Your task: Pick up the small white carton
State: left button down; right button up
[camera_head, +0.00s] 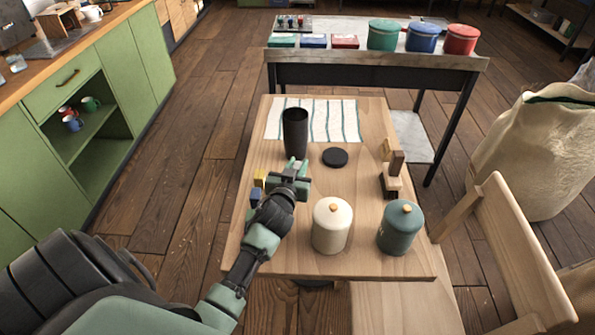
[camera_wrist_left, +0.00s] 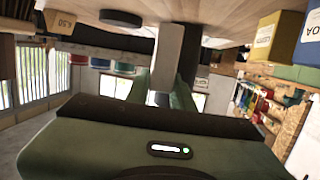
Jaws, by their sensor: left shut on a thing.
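The small white carton (camera_wrist_left: 166,55) shows pale and upright between the two fingers of my left gripper (camera_wrist_left: 163,98) in the left wrist view, which looks upside down. In the head view my left gripper (camera_head: 296,168) is over the left part of the wooden table, just in front of the black tumbler (camera_head: 295,132), and it hides the carton. The gripper is shut on the carton. I cannot tell whether the carton touches the table. My right gripper is not in view.
A yellow box (camera_head: 260,178) and a blue box (camera_head: 256,195) stand close left of the gripper. A black disc (camera_head: 335,157), a wooden stand (camera_head: 390,178), a cream canister (camera_head: 331,226) and a teal canister (camera_head: 399,228) are to the right. A striped cloth (camera_head: 330,120) lies behind.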

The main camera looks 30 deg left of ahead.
aim_at(298, 165)
pick_arm(q)
notch_tip(298, 165, up, 17)
jog(key=p, duration=0.1)
dwell(0.3)
